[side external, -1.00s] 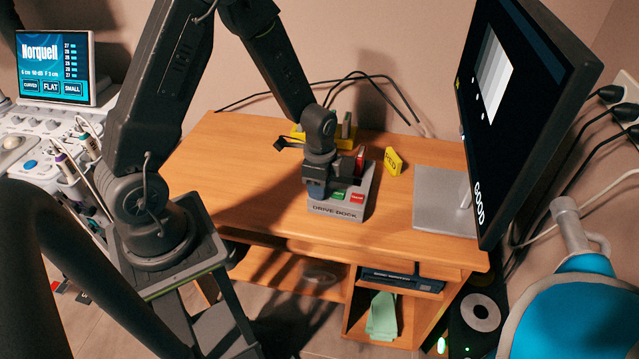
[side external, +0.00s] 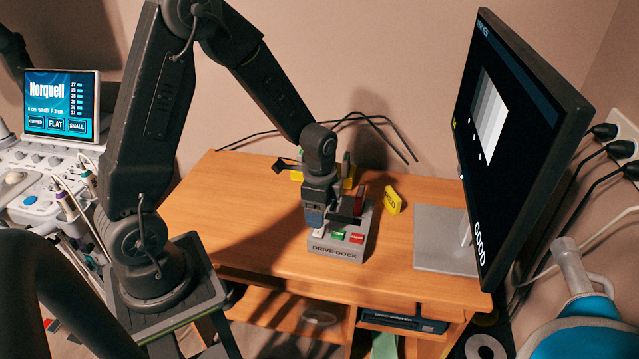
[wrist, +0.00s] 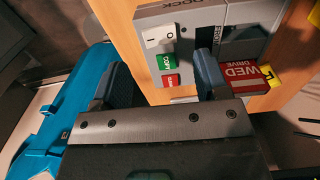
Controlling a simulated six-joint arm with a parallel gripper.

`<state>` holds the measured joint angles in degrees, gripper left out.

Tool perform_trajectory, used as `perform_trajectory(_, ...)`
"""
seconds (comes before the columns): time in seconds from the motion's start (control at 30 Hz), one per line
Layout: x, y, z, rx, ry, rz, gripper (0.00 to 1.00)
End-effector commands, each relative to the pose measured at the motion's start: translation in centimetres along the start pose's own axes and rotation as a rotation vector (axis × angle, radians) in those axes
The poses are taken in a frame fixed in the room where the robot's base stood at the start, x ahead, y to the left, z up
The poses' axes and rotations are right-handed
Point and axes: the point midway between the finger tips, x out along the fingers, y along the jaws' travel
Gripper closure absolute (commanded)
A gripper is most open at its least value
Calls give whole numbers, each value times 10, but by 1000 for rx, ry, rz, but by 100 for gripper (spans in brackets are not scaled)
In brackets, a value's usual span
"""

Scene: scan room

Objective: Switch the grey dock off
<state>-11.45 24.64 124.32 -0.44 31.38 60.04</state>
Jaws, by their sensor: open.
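The grey dock (side external: 335,252), labelled DRIVE DOCK, sits on the wooden desk. It also fills the upper part of the wrist view (wrist: 188,74). Its white rocker switch (wrist: 159,38) carries I and O marks; I cannot tell which side is pressed. A green button (wrist: 166,63) and a red button (wrist: 171,81) lie beside it. A red drive marked WED (wrist: 243,85) stands in the dock. My gripper (side external: 326,218) is open and empty, pointing down just above the dock's switch end. In the wrist view its fingertips (wrist: 165,75) stand apart, with the buttons between them.
A yellow tag (side external: 393,201) stands right of the dock. A yellow item (side external: 297,176) is partly hidden behind my gripper. The monitor (side external: 510,150) on its grey base rises at right, with cables behind. The desk's left part (side external: 220,210) is clear.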

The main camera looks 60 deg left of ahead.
Motion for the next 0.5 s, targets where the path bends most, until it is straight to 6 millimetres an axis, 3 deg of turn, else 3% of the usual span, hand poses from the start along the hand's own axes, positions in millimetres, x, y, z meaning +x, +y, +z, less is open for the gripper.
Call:
perform_trajectory(0.2, -51, -1, 0, 0, 3, -6, 32)
perform_trajectory(0.5, -86, 0, 0, 0, 1, -2, 32)
